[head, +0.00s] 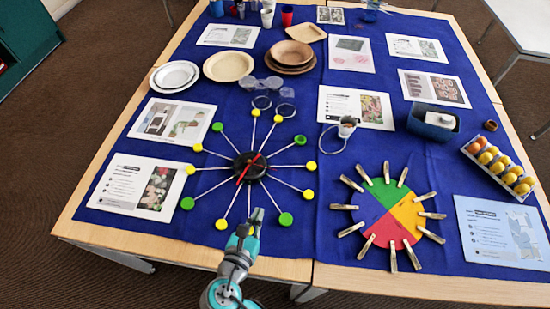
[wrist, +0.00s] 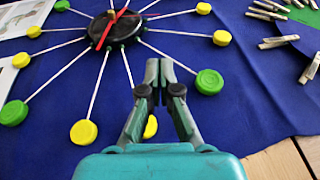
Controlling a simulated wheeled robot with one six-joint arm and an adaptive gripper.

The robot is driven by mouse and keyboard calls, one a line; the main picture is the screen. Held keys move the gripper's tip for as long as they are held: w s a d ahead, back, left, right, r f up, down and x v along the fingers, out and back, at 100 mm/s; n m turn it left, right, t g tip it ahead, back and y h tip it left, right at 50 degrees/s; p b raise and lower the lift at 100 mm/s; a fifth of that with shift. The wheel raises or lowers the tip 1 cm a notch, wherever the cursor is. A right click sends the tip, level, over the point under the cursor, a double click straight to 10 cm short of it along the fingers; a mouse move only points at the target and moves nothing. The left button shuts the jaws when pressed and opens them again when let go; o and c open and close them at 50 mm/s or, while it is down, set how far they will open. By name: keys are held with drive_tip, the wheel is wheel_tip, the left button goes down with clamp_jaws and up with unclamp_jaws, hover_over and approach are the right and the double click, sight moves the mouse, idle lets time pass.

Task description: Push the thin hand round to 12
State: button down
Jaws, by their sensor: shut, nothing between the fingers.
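The clock face is a black hub (head: 250,167) with thin white spokes ending in green and yellow caps, lying flat on the blue cloth. I can read no numerals on the caps. My gripper (head: 257,213) is shut and empty, over the near side of the clock, apart from the hands. In the wrist view my gripper (wrist: 160,68) partly hides a yellow cap (wrist: 150,127).
A coloured disc (head: 397,213) ringed with clothespins lies to the right. Printed sheets (head: 139,186) lie on the left, with plates (head: 228,67) and cups behind. Bare cloth lies between clock and disc.

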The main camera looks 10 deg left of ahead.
drive_tip(key=shift+w, duration=0.6)
approach(260, 166)
drive_tip(key=w+d, duration=0.1)
drive_tip(key=d, duration=0.1)
drive_tip(key=w+d+f, duration=0.1)
drive_tip(key=w+d, duration=0.1)
drive_tip(key=w+d+f, duration=0.1)
drive_tip(key=w+d, duration=0.1)
drive_tip(key=shift+d+f, duration=0.2)
drive_tip(key=shift+d, duration=0.05)
drive_tip(key=shift+w, duration=0.15)
drive_tip(key=shift+w+d+n+y, duration=0.15)
drive_tip(key=shift+w+n+y, duration=0.15)
drive_tip(key=shift+y, duration=0.2)
drive_tip(key=shift+w+d+n+y, duration=0.15)
drive_tip(key=shift+n+y, duration=0.15)
drive_tip(key=shift+y, duration=0.1)
